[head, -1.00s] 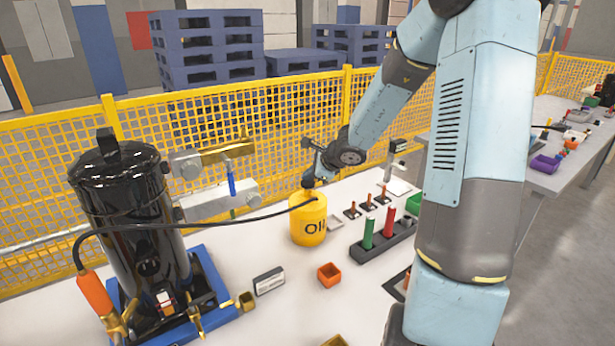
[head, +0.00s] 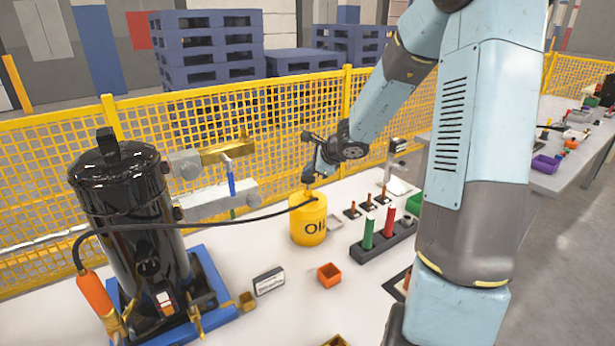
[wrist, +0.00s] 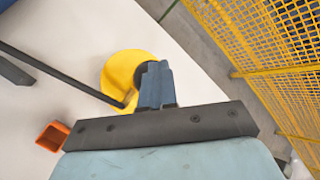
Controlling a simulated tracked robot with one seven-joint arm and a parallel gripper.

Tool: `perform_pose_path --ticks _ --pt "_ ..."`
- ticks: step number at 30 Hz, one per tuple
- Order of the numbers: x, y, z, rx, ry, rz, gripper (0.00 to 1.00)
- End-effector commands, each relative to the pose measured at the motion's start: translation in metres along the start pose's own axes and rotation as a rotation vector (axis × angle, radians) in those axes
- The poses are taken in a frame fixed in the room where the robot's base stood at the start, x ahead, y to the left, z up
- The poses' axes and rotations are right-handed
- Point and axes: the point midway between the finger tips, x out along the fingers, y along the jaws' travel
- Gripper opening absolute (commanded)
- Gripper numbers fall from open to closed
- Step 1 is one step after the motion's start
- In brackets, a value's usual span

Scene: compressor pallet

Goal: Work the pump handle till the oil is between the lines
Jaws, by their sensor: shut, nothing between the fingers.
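The yellow oil can (head: 308,228) stands upright on the white table, with a black hose (head: 190,230) running from its top toward the black tank (head: 130,235). In the wrist view the can (wrist: 118,72) lies beneath and partly behind my fingers. My gripper (head: 308,180) is shut and empty at the top of the can; its fingers (wrist: 153,85) also show in the wrist view. I cannot tell whether they touch the pump handle, which is hidden or too small to make out. A small red and white mark (head: 164,300) sits low on the tank; no oil level is readable.
The tank stands on a blue base (head: 205,312) at the left, with an orange grip (head: 95,293) beside it. An orange box (head: 329,275), a small labelled block (head: 269,281) and a dark rack (head: 383,243) stand nearby. A yellow fence (head: 270,120) runs behind.

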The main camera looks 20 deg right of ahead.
Motion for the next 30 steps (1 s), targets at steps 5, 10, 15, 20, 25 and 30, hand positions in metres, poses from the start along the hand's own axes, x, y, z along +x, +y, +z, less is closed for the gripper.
perform_pose_path --ticks 5,10,15,20,25,30 --pt "-0.006 -0.005 0.004 -0.002 0.0 -0.001 0.0" --pt "-0.012 -0.009 0.009 -0.001 -0.001 -0.001 0.0" --pt "-0.014 -0.01 0.01 0.0 -0.001 0.0 0.0" --pt "-0.014 -0.01 0.011 0.0 -0.001 0.0 0.0" --pt "-0.015 -0.011 0.011 -0.001 -0.001 0.0 0.0" --pt "-0.023 -0.017 0.017 -0.004 -0.001 -0.003 0.0"
